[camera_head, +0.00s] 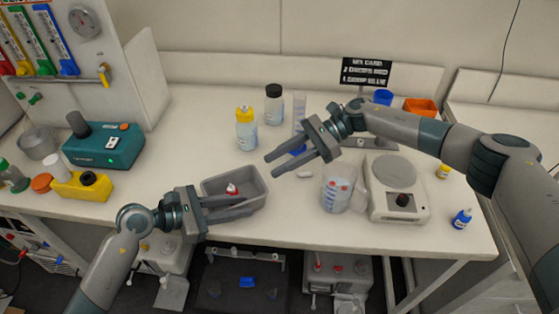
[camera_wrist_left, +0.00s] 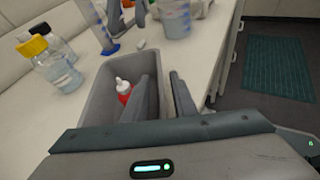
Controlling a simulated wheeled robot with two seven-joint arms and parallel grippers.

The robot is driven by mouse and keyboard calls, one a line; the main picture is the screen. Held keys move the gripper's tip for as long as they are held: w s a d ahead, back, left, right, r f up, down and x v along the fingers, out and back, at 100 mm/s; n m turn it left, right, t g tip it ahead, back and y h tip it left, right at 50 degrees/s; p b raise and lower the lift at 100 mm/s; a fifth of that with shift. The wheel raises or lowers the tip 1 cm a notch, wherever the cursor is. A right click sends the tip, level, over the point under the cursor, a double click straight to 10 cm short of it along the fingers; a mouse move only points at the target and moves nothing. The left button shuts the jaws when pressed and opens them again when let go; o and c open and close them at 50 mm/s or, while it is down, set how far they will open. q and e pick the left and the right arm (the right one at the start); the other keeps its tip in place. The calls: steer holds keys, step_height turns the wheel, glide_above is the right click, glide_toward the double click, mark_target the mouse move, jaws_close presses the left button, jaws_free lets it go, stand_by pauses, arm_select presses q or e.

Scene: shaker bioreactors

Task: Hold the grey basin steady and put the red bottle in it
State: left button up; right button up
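The grey basin (camera_head: 258,181) sits at the table's front edge; it also shows in the left wrist view (camera_wrist_left: 98,92). The red bottle (camera_head: 232,189), with a white top, is inside it, seemingly upright; the left wrist view shows it (camera_wrist_left: 123,92) near the basin's middle.
A yellow-capped bottle (camera_head: 246,130) and a black-capped bottle (camera_head: 273,105) stand behind the basin. A beaker (camera_head: 336,189) and a scale (camera_head: 397,200) stand to its right. A teal device (camera_head: 105,148) and a yellow container (camera_head: 82,186) are on the left.

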arm_select(q)
steer(key=shift+s+a, duration=0.1)
steer(key=v, duration=1.1)
steer(key=shift+s+a+r, duration=0.15)
steer(key=shift+a+r, duration=0.05)
steer(key=shift+a, duration=0.1)
